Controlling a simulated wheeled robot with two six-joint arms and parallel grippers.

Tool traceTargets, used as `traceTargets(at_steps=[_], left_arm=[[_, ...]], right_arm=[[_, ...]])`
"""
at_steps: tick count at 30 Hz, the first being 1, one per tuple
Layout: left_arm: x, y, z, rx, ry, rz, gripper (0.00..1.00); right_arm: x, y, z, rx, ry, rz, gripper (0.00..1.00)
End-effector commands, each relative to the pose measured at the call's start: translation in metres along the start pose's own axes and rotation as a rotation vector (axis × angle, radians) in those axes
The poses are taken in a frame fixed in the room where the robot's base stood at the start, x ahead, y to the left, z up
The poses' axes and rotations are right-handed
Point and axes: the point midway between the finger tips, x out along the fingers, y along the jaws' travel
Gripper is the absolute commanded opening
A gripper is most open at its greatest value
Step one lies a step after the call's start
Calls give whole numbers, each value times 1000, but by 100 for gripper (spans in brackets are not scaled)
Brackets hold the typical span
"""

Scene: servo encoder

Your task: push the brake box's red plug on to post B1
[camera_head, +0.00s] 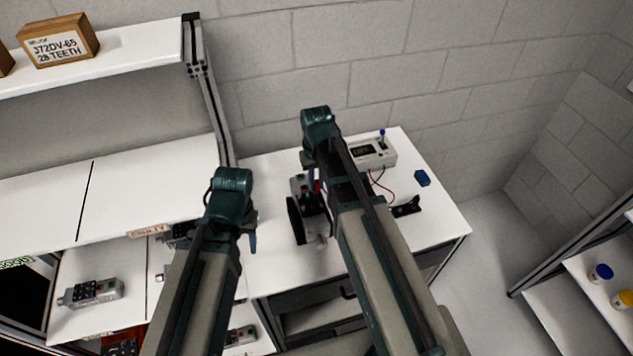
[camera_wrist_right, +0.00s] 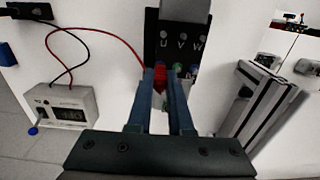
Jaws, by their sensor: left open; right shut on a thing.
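The brake box (camera_head: 372,153) is a pale box with a dark display at the back of the white table. It also shows at the left of the right wrist view (camera_wrist_right: 62,110), with a red and a black lead. My right gripper (camera_wrist_right: 163,82) is shut on the red plug (camera_wrist_right: 159,84), below a dark terminal panel (camera_wrist_right: 178,30) marked U, V, W. Green and blue spots show beside the fingertips. I cannot read a B1 mark or tell whether the plug touches a post. The panel belongs to a dark motor unit (camera_head: 310,212). My left gripper (camera_head: 251,240) is open and empty, left of the unit.
A blue block (camera_head: 422,178) and a black bracket (camera_head: 406,207) lie on the table's right side. A shelf upright (camera_head: 213,100) stands at the left. The table's front right (camera_head: 425,235) is clear.

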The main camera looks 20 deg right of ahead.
Motion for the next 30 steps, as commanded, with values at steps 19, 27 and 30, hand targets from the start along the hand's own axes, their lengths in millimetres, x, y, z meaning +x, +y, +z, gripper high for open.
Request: traceTargets(at_steps=[19, 27, 30], left_arm=[[2, 0, 0, 0, 0, 0, 50], [2, 0, 0, 1, 0, 0, 50], [0, 0, 0, 1, 0, 0, 50]], right_arm=[[2, 0, 0, 0, 0, 0, 53], [2, 0, 0, 0, 0, 0, 53], [0, 0, 0, 0, 0, 0, 53]])
